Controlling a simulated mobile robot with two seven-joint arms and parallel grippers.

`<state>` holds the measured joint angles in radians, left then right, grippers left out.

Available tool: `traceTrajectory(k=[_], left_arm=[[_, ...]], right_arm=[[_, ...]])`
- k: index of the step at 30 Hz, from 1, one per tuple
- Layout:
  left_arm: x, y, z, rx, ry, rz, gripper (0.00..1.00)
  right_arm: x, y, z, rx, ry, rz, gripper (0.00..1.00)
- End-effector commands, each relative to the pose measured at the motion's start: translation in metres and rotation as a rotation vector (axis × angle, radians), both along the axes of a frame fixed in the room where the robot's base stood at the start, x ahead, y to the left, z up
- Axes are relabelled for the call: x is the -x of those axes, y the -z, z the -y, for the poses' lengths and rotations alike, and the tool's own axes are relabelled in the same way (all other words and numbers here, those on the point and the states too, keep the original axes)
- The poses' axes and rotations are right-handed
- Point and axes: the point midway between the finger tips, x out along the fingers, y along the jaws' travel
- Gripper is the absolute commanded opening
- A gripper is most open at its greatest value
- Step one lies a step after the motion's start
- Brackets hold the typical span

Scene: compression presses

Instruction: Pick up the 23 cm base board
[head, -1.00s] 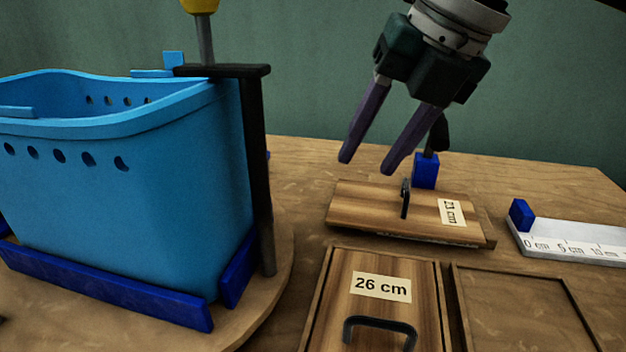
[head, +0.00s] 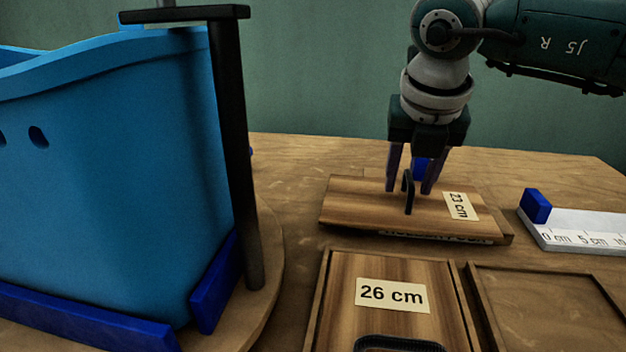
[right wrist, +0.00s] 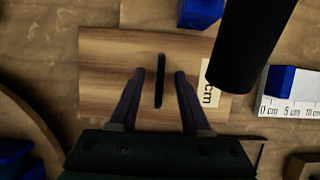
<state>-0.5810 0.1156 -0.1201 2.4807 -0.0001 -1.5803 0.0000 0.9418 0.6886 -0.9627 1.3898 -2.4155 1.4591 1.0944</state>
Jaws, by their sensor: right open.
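The 23 cm base board (head: 350,205) is a wooden board with a white label and a black upright handle (head: 409,193). It lies on the table behind the 26 cm board, its right part resting over something with printed lettering. My right gripper (head: 408,190) is open and points down at the board, with its purple fingers on either side of the handle, apart from it. In the right wrist view the handle (right wrist: 160,80) stands between the two fingertips, and the board (right wrist: 110,55) lies beneath. My left gripper is not in view.
A blue basket (head: 110,180) stands at left on a round wooden base with a black clamp post (head: 238,150). The 26 cm board (head: 390,325) lies in front, beside an empty wooden tray (head: 480,300). A white ruler with a blue block (head: 535,205) is at right.

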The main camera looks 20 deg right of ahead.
Motion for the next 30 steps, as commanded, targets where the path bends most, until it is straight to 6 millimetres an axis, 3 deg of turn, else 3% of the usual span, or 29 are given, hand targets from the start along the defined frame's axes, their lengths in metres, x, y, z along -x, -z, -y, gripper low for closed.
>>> traceTrajectory(k=[8,21,30], left_arm=[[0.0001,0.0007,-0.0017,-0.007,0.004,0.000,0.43],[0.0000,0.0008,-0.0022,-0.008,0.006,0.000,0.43],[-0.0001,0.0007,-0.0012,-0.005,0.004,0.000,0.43]], right_arm=[[-0.0014,0.0040,0.0005,0.000,-0.002,0.000,0.47],[-0.0014,0.0036,0.0006,0.000,-0.001,0.000,0.00],[-0.0014,0.0036,0.0006,0.000,-0.001,0.000,0.00]])
